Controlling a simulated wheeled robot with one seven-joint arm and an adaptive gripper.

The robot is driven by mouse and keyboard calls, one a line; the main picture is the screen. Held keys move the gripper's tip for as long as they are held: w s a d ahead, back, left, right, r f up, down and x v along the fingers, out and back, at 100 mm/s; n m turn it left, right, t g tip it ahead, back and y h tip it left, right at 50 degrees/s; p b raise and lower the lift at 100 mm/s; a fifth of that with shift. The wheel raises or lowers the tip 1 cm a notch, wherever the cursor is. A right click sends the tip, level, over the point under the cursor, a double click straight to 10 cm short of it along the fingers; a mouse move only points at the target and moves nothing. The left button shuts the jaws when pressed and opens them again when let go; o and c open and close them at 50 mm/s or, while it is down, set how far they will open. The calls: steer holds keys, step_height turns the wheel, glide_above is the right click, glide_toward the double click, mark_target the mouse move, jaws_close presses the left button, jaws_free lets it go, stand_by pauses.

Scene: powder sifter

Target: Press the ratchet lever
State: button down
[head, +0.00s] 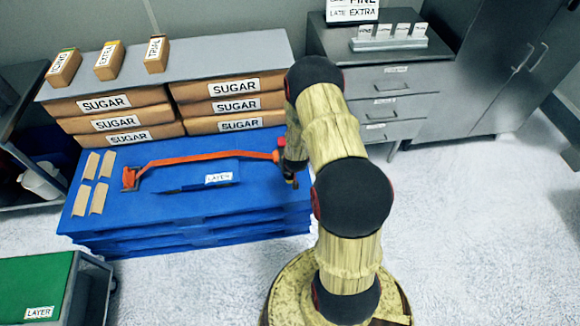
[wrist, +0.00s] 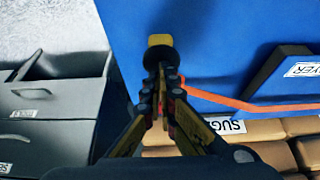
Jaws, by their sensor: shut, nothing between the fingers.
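An orange strap (head: 200,157) runs across the top of the blue stack (head: 245,200); it also shows in the wrist view (wrist: 235,103). Its left end has an orange-red fitting (head: 130,178), and its right end meets a small red part (head: 277,155) beside my arm. My gripper (wrist: 160,75) is shut and empty, above the right edge of the blue stack. A black round piece with a yellow end (wrist: 160,41) shows just beyond my fingertips. I cannot tell whether it is the ratchet lever or whether my fingers touch it. My arm and fingers hide much of this spot.
Sugar bags (head: 112,123) stand in two piles behind the strap under a grey board (head: 190,62). Tan pieces (head: 99,198) lie at the blue stack's left. A grey drawer cabinet (head: 385,90) stands back right. A green-topped cart (head: 35,285) is front left. Floor at right is clear.

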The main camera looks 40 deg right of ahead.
steer(key=shift+s+a+f, duration=0.3)
steer(key=shift+s+f, duration=0.2)
steer(key=shift+f, duration=0.35)
steer(key=r+p, duration=0.1)
steer(key=r, duration=0.1)
steer(key=r+p, duration=0.1)
steer(key=r, duration=0.1)
steer(key=shift+w+d+r, duration=0.1)
steer(key=shift+w+r, duration=0.1)
steer(key=shift+r, duration=0.05)
steer(key=s+a+r+p, duration=0.3)
steer(key=s+r, duration=0.3)
steer(key=r, duration=0.1)
steer(key=shift+a, duration=0.35)
stand_by(0.4)
steer(key=shift+f, duration=0.1)
stand_by(0.5)
